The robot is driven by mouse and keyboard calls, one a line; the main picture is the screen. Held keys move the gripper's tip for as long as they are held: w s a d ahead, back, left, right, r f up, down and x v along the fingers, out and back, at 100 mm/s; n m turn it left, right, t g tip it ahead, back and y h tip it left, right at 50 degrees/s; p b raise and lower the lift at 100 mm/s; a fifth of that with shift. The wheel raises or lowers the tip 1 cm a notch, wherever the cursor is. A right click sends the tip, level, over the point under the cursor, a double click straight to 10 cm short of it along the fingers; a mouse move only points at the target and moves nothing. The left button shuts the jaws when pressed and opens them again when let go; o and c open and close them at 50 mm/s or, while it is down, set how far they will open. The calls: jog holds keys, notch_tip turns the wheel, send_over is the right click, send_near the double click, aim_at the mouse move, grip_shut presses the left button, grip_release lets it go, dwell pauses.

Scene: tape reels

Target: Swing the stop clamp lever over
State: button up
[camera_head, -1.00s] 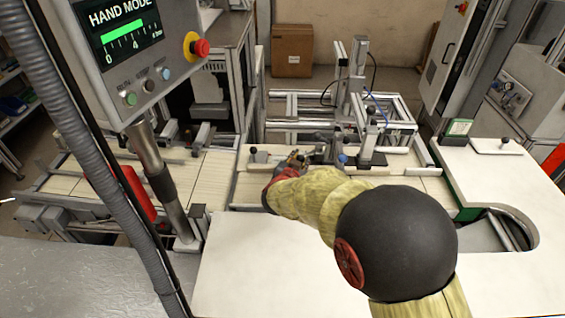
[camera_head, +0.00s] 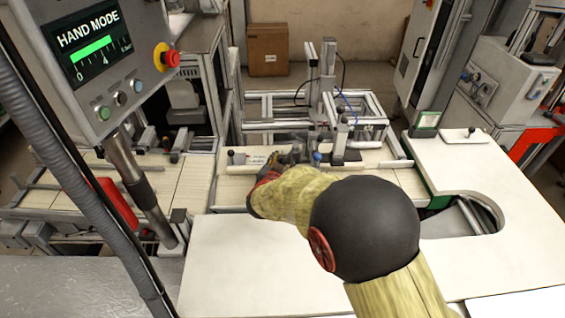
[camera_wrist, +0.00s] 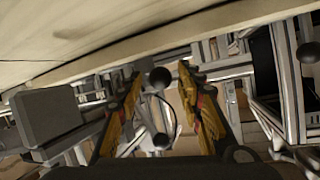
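My gripper (camera_wrist: 158,72) is open, with its two yellow-and-black fingers apart. A black ball knob (camera_wrist: 160,78) shows between the fingertips in the wrist view, apart from both fingers; it may be the end of the stop clamp lever. In the head view my gripper (camera_head: 277,164) is small and partly hidden by my own arm, over the conveyor bench. The lever's body cannot be made out clearly.
The hand mode panel (camera_head: 97,45) and its post stand at the left. A metal profile frame (camera_head: 258,125) stands behind the bench. The white worktop (camera_head: 225,255) in front is clear, and its right part has a rounded cutout.

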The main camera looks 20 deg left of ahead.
jog(key=shift+s, duration=0.15)
jog(key=v, duration=0.6)
jog(key=shift+a, duration=0.1)
jog(key=shift+s+r, duration=0.2)
jog(key=shift+s, duration=0.4)
jog(key=shift+d, duration=0.2)
jog(key=shift+c, duration=0.4)
